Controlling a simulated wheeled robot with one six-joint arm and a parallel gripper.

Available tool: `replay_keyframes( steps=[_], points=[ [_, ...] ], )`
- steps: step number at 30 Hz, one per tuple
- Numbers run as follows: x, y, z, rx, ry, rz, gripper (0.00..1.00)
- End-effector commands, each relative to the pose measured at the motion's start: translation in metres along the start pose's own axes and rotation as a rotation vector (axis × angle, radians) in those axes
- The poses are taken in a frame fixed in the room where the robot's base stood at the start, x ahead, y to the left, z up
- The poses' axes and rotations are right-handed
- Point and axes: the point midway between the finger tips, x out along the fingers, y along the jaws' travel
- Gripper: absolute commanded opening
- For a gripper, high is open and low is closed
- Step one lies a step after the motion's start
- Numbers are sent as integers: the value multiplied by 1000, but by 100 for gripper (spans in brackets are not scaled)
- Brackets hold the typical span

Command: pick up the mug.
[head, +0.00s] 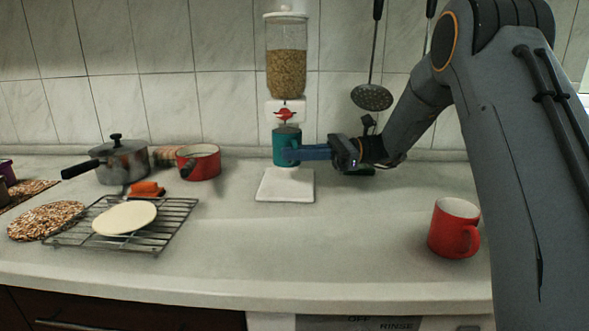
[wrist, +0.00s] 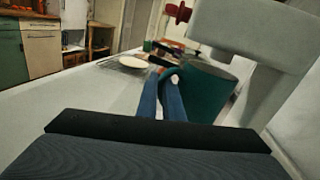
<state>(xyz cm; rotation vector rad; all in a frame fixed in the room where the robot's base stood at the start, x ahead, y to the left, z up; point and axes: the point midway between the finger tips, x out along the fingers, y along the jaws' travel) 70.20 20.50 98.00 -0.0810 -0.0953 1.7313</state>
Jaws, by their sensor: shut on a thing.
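A teal mug (head: 283,141) is upright below the spout of a cereal dispenser (head: 287,72), over the rear part of its white base plate (head: 285,190). I cannot tell whether its bottom touches the plate. My gripper (head: 293,152) reaches in from the right, its blue fingers shut on the mug at the handle side. In the wrist view the fingers (wrist: 161,84) meet the handle, and the teal mug (wrist: 210,92) stands just right of them. A second mug, red (head: 453,230), stands upright on the counter at the right, apart from my gripper.
A wire rack (head: 172,233) holding a pale round disc (head: 125,218) is at the left. Behind it are a steel pot (head: 121,163) and a small red pot (head: 199,163). A ladle (head: 372,96) hangs on the wall. The front middle of the counter (head: 320,245) is clear.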

Motion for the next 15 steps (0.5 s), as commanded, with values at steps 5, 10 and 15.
replay_keyframes(
  steps=[5,10,15],
  points=[
    [-24,-2,14,-1,0,-4,0],
    [-60,-2,13,-2,0,-3,0],
    [-103,-2,13,-2,0,-3,0]
  ],
)
